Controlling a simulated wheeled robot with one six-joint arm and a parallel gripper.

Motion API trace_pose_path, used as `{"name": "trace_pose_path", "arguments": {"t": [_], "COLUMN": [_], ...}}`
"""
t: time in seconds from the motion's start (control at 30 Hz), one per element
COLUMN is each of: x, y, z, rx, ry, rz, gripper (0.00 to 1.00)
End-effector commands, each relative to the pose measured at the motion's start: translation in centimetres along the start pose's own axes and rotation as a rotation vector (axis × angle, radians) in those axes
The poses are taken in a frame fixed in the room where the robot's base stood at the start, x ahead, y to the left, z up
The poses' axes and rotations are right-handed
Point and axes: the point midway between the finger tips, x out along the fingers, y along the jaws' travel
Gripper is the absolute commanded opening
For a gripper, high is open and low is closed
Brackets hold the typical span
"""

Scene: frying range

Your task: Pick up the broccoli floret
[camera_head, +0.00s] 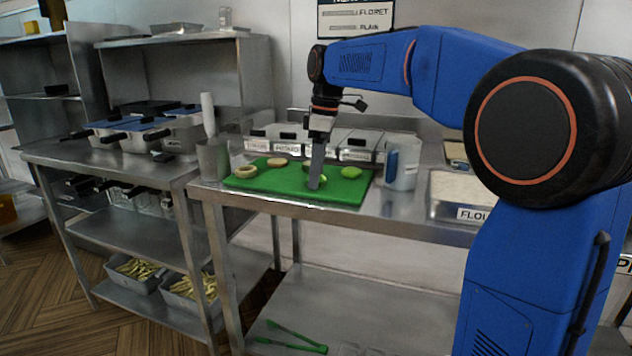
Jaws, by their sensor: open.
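A green cutting board (340,190) lies on the steel table. My gripper (315,183) points straight down over the middle of the board, with its fingers low, close to the surface. It is open; seen side-on, the gap between the fingers is hard to make out. A small light-green piece (323,179) shows just behind and right of the fingertips, mostly hidden by them; it may be the broccoli floret, but I cannot tell for sure. A larger smooth green piece (351,172) lies to the right on the board, apart from the gripper.
A pale ring-shaped piece (246,172) and a brown round piece (277,162) lie on the board's left. A clear jug with a blue handle (402,170) stands right of the board, a steel container (213,160) left. Labelled bins (355,148) line the back.

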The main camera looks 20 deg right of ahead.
Motion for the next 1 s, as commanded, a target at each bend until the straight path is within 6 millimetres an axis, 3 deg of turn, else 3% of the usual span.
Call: {"name": "trace_pose_path", "arguments": {"t": [0.27, 0.4, 0.77, 1.0], "x": [0.3, 0.3, 0.2, -2.4], "y": [0.0, 0.0, 0.0, 0.1], "z": [0.0, 0.0, 0.0, -0.3], "rx": [0.0, 0.0, 0.0, 0.0], "ry": [0.0, 0.0, 0.0, 0.002], "rz": [0.0, 0.0, 0.0, 0.003], "gripper": [0.62, 0.29, 0.28, 0.28]}}
